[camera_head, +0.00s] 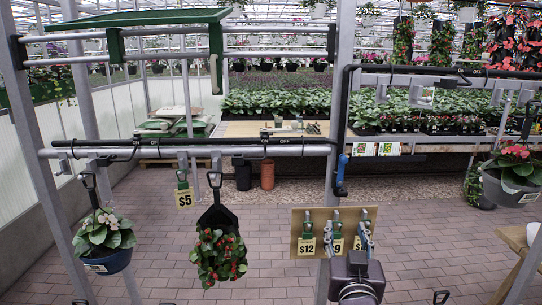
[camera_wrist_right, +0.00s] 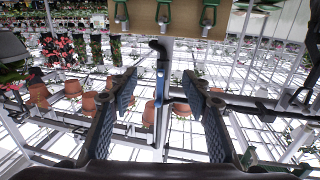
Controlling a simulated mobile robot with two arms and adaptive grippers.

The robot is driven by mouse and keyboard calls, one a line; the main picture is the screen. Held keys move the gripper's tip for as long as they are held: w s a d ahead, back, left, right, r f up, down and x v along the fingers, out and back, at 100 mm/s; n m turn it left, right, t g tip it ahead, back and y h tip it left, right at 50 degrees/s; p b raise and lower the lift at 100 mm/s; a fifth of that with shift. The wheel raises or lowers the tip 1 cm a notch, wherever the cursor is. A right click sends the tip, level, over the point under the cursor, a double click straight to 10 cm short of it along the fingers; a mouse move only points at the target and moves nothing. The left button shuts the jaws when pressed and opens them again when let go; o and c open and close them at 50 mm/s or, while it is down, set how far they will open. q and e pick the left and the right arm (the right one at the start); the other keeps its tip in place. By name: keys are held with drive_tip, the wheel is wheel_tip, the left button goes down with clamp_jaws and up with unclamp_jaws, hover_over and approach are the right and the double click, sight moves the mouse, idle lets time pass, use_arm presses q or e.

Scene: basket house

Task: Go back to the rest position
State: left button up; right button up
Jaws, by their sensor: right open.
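My right gripper (camera_head: 348,236) shows at the bottom centre right of the head view, in front of a wooden board (camera_head: 297,222). The board carries green clips and price tags, including a $12 tag (camera_head: 306,247) and a partly covered $9 tag (camera_head: 337,246). In the right wrist view my right gripper (camera_wrist_right: 163,92) has its two dark fingers spread wide, with nothing held between them. The board (camera_wrist_right: 185,22) with its clips is at the top of that view, beyond the fingertips. My left gripper is in neither view.
A hanging basket with white-pink flowers (camera_head: 104,236) and one with red flowers (camera_head: 220,256) hang at the left. Another pink-flowered basket (camera_head: 511,174) hangs at the right. A horizontal pipe rail (camera_head: 290,151) and upright posts cross the area. Brick floor (camera_head: 420,230) is open behind.

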drive_tip(key=s+d+f+n+g+y, duration=0.15)
drive_tip(key=s+f+g, duration=0.25)
drive_tip(key=s+f, duration=0.65)
drive_tip(key=s+d+f+g, duration=0.2)
drive_tip(key=s+f+g, duration=0.35)
drive_tip(key=f, duration=0.85)
drive_tip(key=s+f+n+g+y, duration=0.15)
drive_tip(key=s+f, duration=0.25)
drive_tip(key=s, duration=0.7)
drive_tip(key=s+f+n+g, duration=0.1)
drive_tip(key=s+f+g, duration=0.3)
drive_tip(key=s, duration=0.6)
wheel_tip(320, 180, down, 31)
drive_tip(key=s+b, duration=0.2)
drive_tip(key=b, duration=0.1)
use_arm(q)
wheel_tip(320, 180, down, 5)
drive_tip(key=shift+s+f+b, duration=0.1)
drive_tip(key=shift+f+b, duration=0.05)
drive_tip(key=shift+b, duration=1)
use_arm(e)
drive_tip(key=s+d+f+g, duration=0.1)
drive_tip(key=s+d+f, duration=0.1)
drive_tip(key=s+f, duration=1.4)
drive_tip(key=shift+s+d+f+g, duration=0.15)
drive_tip(key=shift+d+f+g, duration=0.25)
drive_tip(key=shift+f, duration=0.25)
